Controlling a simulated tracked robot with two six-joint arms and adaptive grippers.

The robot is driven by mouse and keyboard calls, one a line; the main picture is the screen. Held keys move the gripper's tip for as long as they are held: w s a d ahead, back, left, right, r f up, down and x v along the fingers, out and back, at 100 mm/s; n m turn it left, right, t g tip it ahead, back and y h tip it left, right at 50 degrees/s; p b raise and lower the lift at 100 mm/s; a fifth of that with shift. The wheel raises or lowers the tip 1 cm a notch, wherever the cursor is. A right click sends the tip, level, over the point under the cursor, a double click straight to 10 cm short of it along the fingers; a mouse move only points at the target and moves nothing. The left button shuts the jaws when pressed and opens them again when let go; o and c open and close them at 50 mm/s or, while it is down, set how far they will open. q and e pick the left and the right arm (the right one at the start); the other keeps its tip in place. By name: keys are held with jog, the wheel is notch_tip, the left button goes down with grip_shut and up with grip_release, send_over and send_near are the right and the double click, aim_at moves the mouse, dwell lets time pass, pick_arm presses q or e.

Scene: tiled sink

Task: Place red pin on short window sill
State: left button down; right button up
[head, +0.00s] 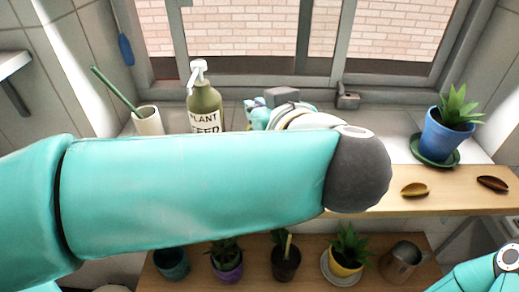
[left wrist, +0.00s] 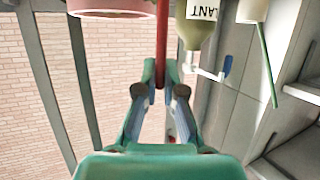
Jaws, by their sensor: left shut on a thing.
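A thin red rod, the red pin (left wrist: 162,38), shows in the left wrist view between the fingertips of my left gripper (left wrist: 161,72). The gripper is shut on it and the pin extends from the fingertips towards the picture's top edge. In the head view, my left forearm crosses the middle and hides most of the gripper and the pin. Part of my left wrist shows behind it, near the window. The tiled window ledge (head: 400,122) runs below the window frame. My right arm shows only at the lower right corner; its gripper is out of view.
A plant feed bottle (head: 205,104) and a white cup (head: 148,121) stand left on the ledge. A blue potted plant (head: 441,135) stands right. A wooden shelf (head: 455,200) holds two small leaf-shaped pieces; several pots stand lower. A pink round thing (left wrist: 110,8) shows in the left wrist view.

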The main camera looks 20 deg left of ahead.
pick_arm(q)
jog(key=shift+s+f+b, duration=0.1)
jog(key=shift+f+b, duration=0.45)
jog(key=shift+f, duration=3.45)
jog(key=shift+f, duration=0.1)
jog(key=c, duration=1.6)
grip_release()
jog(key=v, duration=1.2)
